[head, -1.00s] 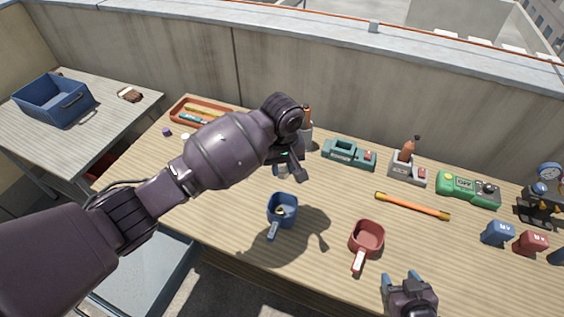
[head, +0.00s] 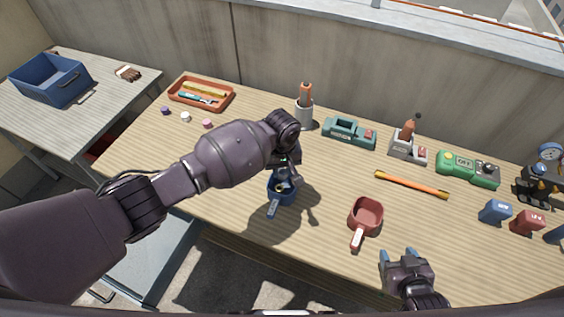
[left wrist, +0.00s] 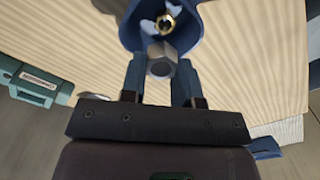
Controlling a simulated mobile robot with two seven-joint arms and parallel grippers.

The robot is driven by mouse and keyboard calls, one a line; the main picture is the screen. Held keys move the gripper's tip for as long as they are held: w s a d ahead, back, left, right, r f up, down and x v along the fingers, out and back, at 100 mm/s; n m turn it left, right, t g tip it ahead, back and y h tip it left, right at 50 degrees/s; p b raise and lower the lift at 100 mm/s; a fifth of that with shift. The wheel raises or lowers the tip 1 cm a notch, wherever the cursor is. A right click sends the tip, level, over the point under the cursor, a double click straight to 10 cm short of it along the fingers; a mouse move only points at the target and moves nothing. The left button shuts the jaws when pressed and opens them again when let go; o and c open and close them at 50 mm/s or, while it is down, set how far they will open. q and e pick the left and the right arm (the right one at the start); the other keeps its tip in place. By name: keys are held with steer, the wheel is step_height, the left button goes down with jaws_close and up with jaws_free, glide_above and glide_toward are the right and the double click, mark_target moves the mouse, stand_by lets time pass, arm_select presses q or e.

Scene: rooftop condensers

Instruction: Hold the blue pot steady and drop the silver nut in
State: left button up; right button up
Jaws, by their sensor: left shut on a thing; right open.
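The blue pot (head: 283,198) stands on the wooden bench with its handle toward me. In the left wrist view the pot (left wrist: 192,34) is open toward the camera, and a brass-coloured nut (left wrist: 165,22) lies inside it. My left gripper (head: 287,178) is over the pot and partly covers it in the head view. Its fingers (left wrist: 162,72) are shut on the silver nut (left wrist: 162,58), held at the pot's near rim in the left wrist view. My right gripper (head: 398,254) is open and empty at the bench front, apart from the blue pot.
A red pot (head: 366,215) stands right of the blue pot, near my right gripper. An orange-ended rod (head: 411,185) lies behind it. A teal device (head: 348,133), a green device (head: 468,169) and an orange tray (head: 202,94) line the back. Bench between the pots is clear.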

mark_target(282, 170)
stand_by(0.3)
arm_select(q)
step_height(282, 170, up, 12)
stand_by(1.0)
